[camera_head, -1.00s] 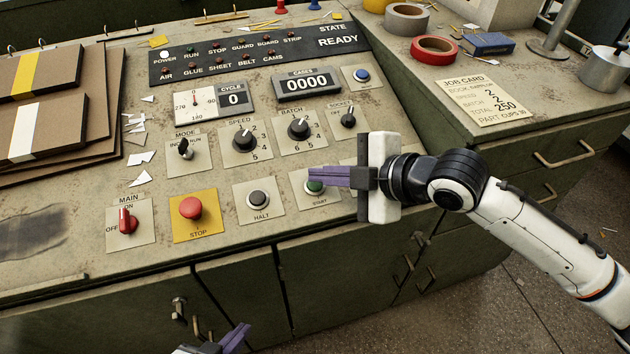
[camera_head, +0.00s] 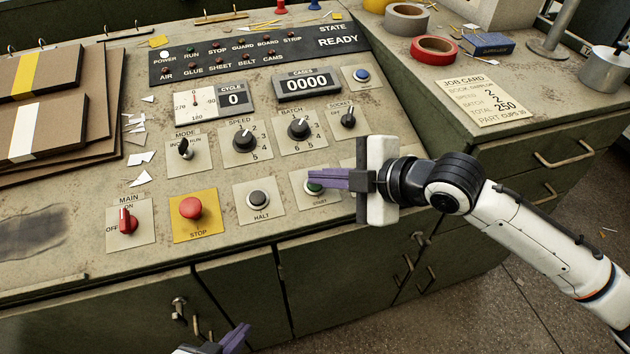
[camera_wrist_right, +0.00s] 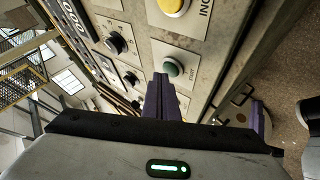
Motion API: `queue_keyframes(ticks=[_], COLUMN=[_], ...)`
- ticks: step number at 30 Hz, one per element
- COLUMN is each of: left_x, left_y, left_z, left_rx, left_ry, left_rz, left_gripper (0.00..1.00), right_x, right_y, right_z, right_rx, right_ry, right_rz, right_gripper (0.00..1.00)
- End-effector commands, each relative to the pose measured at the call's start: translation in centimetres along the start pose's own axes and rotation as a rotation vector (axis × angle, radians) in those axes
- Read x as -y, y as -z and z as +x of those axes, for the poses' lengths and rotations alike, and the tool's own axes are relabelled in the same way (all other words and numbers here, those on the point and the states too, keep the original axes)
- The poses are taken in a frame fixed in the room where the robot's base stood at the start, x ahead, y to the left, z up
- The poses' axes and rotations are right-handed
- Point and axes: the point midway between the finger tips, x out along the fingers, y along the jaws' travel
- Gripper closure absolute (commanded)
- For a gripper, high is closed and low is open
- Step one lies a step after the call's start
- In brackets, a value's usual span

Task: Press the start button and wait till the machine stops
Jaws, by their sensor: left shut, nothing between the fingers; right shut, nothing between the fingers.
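The green start button (camera_head: 314,187) sits on its pale plate at the lower right of the control panel. My right gripper (camera_head: 312,179) is shut and empty, its purple fingertips over the button and partly covering it. In the right wrist view the start button (camera_wrist_right: 173,67) shows just beyond the fingertips (camera_wrist_right: 161,78); I cannot tell whether they touch. The state display (camera_head: 337,41) reads READY, and the cases counter (camera_head: 307,83) reads 0000. My left gripper (camera_head: 238,336) is shut at the bottom edge, in front of the cabinet, mostly out of view.
The grey halt button (camera_head: 258,198), red stop button (camera_head: 191,208) and red main switch (camera_head: 125,221) lie left of the start button. Several knobs stand above. A job card (camera_head: 486,102) and tape rolls (camera_head: 434,49) lie on the right-hand counter.

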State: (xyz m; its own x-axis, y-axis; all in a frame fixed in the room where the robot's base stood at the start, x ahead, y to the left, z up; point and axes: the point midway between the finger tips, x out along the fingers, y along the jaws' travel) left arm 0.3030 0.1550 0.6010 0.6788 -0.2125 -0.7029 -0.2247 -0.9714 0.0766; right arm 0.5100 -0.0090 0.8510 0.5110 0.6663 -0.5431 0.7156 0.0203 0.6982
Motion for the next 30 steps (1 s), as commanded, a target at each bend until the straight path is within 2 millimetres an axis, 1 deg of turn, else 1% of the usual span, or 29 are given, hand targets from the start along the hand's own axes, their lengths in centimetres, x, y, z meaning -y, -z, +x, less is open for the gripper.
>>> queue_keyframes(ticks=[30], left_x=[0.05], left_y=[-0.1], left_z=[0.22], left_rx=[-0.002], left_ry=[0.0], left_rz=[0.001], left_gripper=[1.0], right_x=[0.53], right_y=[-0.49], right_z=[0.7], right_rx=[0.0], right_ry=[0.001], right_rz=[0.0], right_gripper=[1.0])
